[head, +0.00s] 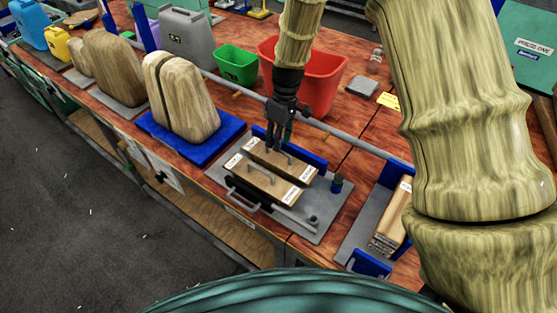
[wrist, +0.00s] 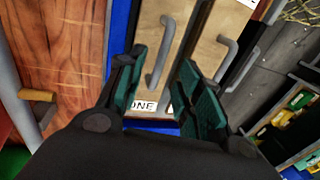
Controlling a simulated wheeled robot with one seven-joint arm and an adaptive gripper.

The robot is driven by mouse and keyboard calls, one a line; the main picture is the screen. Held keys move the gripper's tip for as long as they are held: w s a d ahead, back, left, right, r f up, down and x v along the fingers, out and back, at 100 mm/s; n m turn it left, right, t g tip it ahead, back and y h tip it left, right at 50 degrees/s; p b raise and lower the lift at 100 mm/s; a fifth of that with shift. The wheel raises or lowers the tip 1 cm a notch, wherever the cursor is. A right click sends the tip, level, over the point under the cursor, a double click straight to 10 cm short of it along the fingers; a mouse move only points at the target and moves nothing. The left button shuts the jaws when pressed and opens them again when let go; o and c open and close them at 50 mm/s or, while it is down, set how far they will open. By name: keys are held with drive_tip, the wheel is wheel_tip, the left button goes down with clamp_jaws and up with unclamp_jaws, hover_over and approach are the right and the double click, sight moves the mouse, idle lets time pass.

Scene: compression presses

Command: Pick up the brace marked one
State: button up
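Two wooden braces with grey handles and white end labels lie side by side on a grey plate (head: 313,231). The back brace (head: 296,170) lies along a blue wall; the front brace (head: 268,187) is beside it. In the wrist view, the label ONE shows on the left brace (wrist: 176,27), next to the blue wall. My gripper (head: 275,147) points down over the back brace. In the wrist view, my gripper (wrist: 163,92) has its teal fingers apart, with the handle (wrist: 161,52) of brace one showing between them. Whether the fingers touch it is unclear.
Another plate with a wooden piece (head: 393,218) is farther right. A rail (head: 340,133) runs behind the braces. A red bin (head: 325,78), a green bin (head: 237,64) and wooden blocks on a blue mat (head: 228,130) stand nearby.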

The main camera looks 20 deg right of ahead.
sight(278, 158)
drive_tip(key=shift+s+a+f+p, duration=0.15)
drive_tip(key=shift+f+p, duration=0.35)
drive_tip(key=shift+f, duration=0.65)
drive_tip(key=shift+s+a+f+p, duration=0.15)
drive_tip(key=shift+f+p, duration=0.3)
drive_tip(key=shift+f, duration=0.7)
clamp_jaws()
